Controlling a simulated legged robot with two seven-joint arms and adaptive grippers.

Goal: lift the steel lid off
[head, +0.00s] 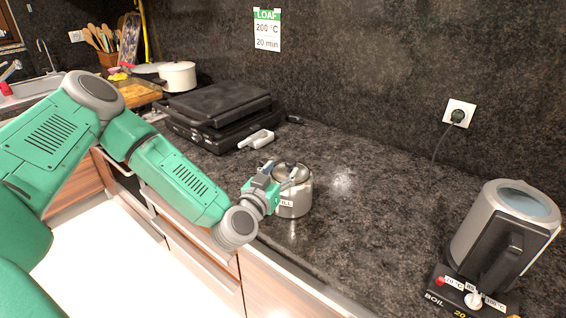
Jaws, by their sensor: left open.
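A small steel pot (296,202) with a partly readable white label stands on the dark counter near its front edge. Its steel lid (291,170) shows on top, partly hidden by my left gripper. My left gripper (282,176) is open, with its fingers at the lid from the left side. Whether the fingers touch the lid is too small to tell. My right gripper is not in view.
A kettle (480,225) stands on a labelled base (462,295) at the right. A black grill (215,108) and a small pale object (257,139) lie behind the pot. A white pot (178,76) stands farther back. The counter middle is clear.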

